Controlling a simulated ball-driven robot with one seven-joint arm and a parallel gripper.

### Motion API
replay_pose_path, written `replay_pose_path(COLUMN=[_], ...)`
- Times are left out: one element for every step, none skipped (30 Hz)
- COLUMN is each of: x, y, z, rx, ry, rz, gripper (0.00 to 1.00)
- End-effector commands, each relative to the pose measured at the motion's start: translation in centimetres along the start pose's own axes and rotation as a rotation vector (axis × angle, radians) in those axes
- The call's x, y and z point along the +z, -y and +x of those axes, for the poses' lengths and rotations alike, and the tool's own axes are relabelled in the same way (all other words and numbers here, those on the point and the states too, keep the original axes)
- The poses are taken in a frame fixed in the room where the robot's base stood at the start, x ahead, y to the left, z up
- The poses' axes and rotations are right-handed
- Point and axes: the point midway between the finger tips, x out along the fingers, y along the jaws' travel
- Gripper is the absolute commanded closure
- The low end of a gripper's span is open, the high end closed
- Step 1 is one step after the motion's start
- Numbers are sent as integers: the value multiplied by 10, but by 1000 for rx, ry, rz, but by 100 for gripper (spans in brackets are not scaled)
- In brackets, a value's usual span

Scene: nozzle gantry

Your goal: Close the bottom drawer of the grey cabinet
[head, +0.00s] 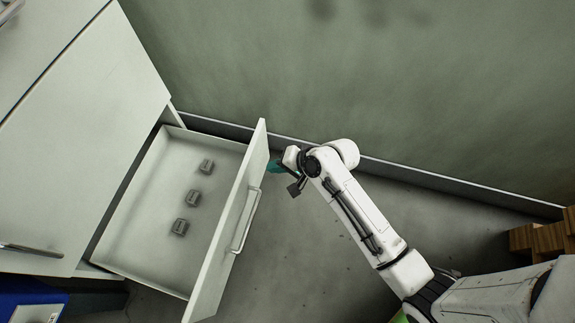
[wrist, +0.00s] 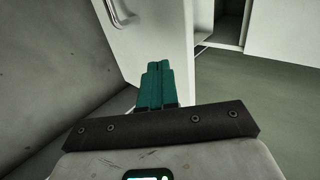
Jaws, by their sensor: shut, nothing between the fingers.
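The grey cabinet (head: 75,145) stands at the left of the head view. Its bottom drawer (head: 160,225) is pulled far out, with several small grey blocks lying in it. The drawer front (head: 228,235) has a bar handle (head: 247,222) on its outer face. In the wrist view the drawer front (wrist: 150,45) is ahead, with a handle (wrist: 118,14) at the upper left. My gripper (head: 273,166) has teal fingers, shut and empty, by the outer face near the front's far end. The fingers (wrist: 157,80) overlap the front in the wrist view; I cannot tell whether they touch it.
A green-grey wall (head: 380,80) with a baseboard runs behind the drawer and my arm. A blue object (head: 32,300) is at the lower left. A brown wooden item (head: 543,238) stands at the right. The floor (head: 300,265) before the drawer is clear.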

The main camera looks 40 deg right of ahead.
Motion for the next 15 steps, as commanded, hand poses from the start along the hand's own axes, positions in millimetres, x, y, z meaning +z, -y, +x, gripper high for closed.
replay_pose_path(x=[0, 0, 1, 0, 0, 0, 0, 0, 0, 0, 0, 0, 0, 0, 0], y=[-3, -3, -2, 2, 7, 10, 13, 16, 19, 21, 22, 24, 25, 26, 27], z=[14, 20, 26, 30, 33, 36, 39, 41, 44, 45, 47, 48, 49, 49, 50], rx=[-1, -2, -1, -3, -3, -3, -2, -2, -2, -2, -1, -1, 0, 0, 0], ry=[2, 2, 2, 1, 1, 1, 0, 0, 0, 1, 1, 1, 0, 0, 0], rz=[-1, -1, -2, -5, -4, -3, -3, -3, -3, -3, -2, -2, -1, -2, -2], gripper=[100, 100, 100, 100, 100, 100, 100, 100, 100, 100, 100, 100, 100, 100, 100])
